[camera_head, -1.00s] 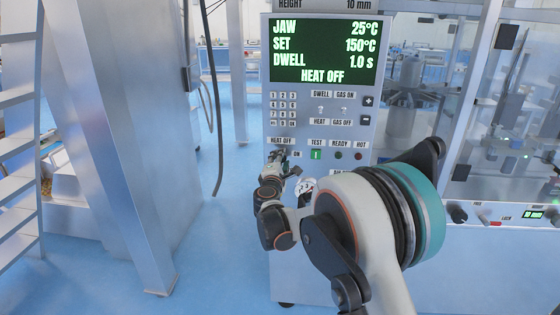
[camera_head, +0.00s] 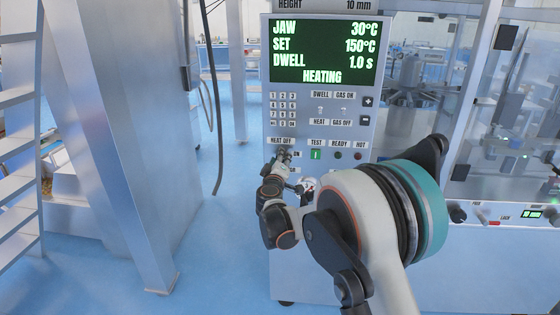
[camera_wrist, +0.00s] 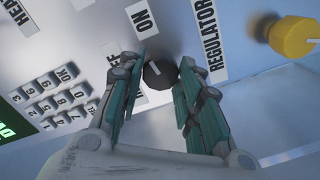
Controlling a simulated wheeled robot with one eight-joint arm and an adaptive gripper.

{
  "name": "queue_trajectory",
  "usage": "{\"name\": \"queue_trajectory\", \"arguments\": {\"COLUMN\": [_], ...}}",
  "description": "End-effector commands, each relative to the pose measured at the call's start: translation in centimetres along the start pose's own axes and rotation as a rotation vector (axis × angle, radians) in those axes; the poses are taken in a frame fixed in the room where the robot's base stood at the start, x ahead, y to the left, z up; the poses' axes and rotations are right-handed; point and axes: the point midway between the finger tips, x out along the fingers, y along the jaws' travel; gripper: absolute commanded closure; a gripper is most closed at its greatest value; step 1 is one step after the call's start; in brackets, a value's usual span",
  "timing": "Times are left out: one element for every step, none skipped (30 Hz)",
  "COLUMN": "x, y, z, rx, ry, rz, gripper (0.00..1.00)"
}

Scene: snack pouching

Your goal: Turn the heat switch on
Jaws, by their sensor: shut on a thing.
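The heat switch (camera_wrist: 160,74) is a dark round knob with a pale pointer line, between the fingers of my gripper (camera_wrist: 161,84) in the wrist view. The pointer is turned toward the ON label (camera_wrist: 143,21). My gripper is shut on the knob. In the head view my gripper (camera_head: 284,156) is at the panel just below the HEAT OFF label (camera_head: 281,141) and hides the knob. The display (camera_head: 322,50) reads JAW 30°C, SET 150°C, DWELL 1.0 s and HEATING.
The keypad (camera_head: 283,109) is above my gripper. The green TEST button (camera_head: 316,155) and two indicator lamps are to its right. A yellow knob (camera_wrist: 296,37) is near the REGULATOR label (camera_wrist: 207,36) in the wrist view. A hanging cable (camera_head: 216,130) is left of the panel.

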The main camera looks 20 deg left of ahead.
Motion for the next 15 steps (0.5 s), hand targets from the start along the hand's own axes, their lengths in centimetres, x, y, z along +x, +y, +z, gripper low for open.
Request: {"name": "queue_trajectory", "arguments": {"x": [-0.03,-0.04,-0.04,-0.04,-0.04,-0.04,-0.04,-0.04,-0.04,-0.04,-0.04,-0.04,-0.05,-0.05,-0.05], "y": [-0.03,-0.03,-0.02,-0.02,-0.02,-0.02,-0.02,-0.02,-0.02,-0.02,-0.02,-0.03,-0.03,-0.03,-0.03], "z": [0.14,0.15,0.15,0.16,0.16,0.17,0.17,0.17,0.17,0.18,0.18,0.18,0.19,0.19,0.19], "rx": [0.031,0.050,0.072,0.087,0.102,0.119,0.131,0.142,0.154,0.162,0.170,0.178,0.182,0.187,0.192], "ry": [-0.001,-0.001,-0.001,0.000,0.000,0.000,0.001,0.001,0.001,0.001,0.002,0.002,0.002,0.002,0.002], "rz": [0.000,-0.001,-0.001,-0.001,-0.002,-0.002,-0.002,-0.003,-0.003,-0.003,-0.003,-0.003,-0.004,-0.004,-0.004], "gripper": [0.92,0.92,0.92,0.92,0.92,0.92,0.92,0.92,0.92,0.92,0.92,0.92,0.92,0.92,0.92]}}
